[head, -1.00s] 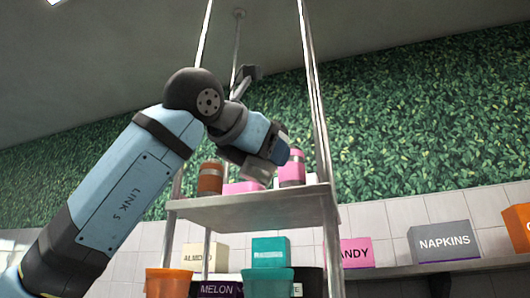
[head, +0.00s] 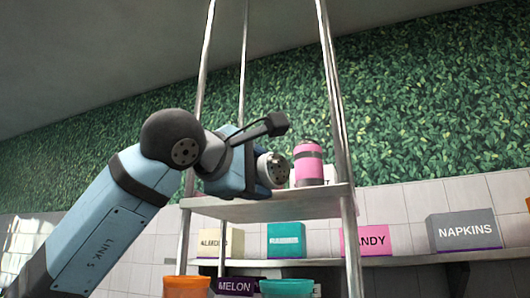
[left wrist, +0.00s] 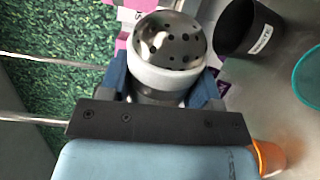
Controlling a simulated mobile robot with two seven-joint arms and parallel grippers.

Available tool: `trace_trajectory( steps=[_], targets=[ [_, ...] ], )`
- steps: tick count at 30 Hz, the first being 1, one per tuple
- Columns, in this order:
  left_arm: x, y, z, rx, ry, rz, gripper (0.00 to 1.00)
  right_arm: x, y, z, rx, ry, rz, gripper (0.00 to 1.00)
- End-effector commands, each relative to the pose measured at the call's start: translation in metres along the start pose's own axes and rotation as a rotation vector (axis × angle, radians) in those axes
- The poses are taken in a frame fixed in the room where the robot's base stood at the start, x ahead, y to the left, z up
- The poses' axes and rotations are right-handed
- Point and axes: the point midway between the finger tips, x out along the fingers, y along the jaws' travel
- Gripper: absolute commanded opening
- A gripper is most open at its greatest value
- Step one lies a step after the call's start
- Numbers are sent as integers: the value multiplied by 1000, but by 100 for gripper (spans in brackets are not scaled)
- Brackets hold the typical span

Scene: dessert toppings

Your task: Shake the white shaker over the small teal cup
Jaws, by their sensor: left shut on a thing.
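My left gripper (left wrist: 167,90) is shut on the white shaker (left wrist: 168,72). The shaker has a white band and a domed metal top with holes. In the head view the shaker (head: 273,169) is tilted, its holed top facing right and toward the camera, in front of the upper shelf. The small teal cup (head: 287,288) is at the bottom edge of the head view, well below the shaker and partly cut off. A teal rim (left wrist: 299,76) shows at the right edge of the left wrist view. My right gripper is not in view.
A pink canister (head: 308,166) stands on the metal shelf (head: 265,211) just right of the shaker. An orange cup (head: 186,287) stands left of the teal cup. A dark cup (left wrist: 238,40) shows in the left wrist view. Boxes stand on the back ledge (head: 405,260).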

Motion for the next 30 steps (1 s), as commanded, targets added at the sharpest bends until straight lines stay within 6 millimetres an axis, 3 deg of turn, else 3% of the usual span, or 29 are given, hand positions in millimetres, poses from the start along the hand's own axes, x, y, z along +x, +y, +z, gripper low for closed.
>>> trace_trajectory(
  steps=[22, 30],
  targets=[
    [0, 6, 0, 496, 0, 0, 31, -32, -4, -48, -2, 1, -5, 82],
    [-1, -16, 7, 740, 2, 2, 31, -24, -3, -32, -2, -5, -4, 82]
  ],
)
